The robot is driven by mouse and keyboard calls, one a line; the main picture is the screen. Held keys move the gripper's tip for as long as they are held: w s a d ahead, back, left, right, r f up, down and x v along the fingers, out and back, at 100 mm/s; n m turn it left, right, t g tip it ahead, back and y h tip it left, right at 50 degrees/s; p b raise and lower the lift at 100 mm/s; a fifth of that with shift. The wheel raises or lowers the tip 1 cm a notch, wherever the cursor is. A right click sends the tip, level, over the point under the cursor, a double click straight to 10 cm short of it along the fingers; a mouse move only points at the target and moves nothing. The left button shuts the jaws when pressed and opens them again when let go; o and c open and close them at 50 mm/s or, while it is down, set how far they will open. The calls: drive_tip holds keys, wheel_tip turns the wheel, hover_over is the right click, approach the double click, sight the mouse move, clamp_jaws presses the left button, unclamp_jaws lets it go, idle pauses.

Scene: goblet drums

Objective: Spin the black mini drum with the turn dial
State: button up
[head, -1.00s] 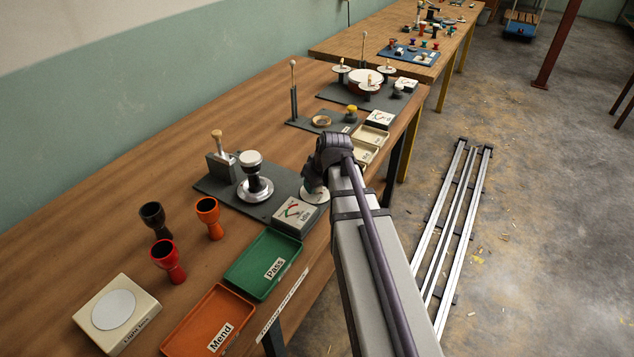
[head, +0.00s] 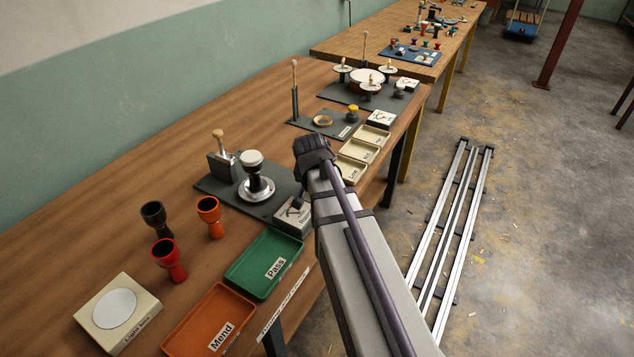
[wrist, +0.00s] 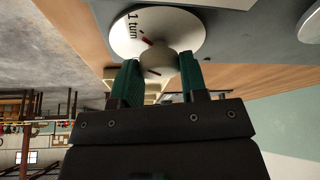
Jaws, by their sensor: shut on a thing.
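The black mini drum (head: 259,184), with a white head, stands upright on a silvery round turntable (head: 246,195) on the grey board (head: 211,186). The turn dial (wrist: 184,28) is a white disc marked "1 turn", with a red mark and a pale grey round knob (wrist: 158,63). My gripper (wrist: 158,70) has its green fingers on either side of the knob and is shut on it. In the head view my own arm hides the fingers and the dial.
A gauge box (head: 291,217) stands close to my arm, at the board's front edge. A post with a wooden-topped handle (head: 220,150) stands behind the drum.

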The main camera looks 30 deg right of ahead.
drive_tip(key=shift+m, duration=0.5)
drive_tip(key=o, duration=0.9)
drive_tip(key=p+v, duration=1)
drive_tip(key=shift+a+r, duration=0.2)
drive_tip(key=shift+r, duration=0.2)
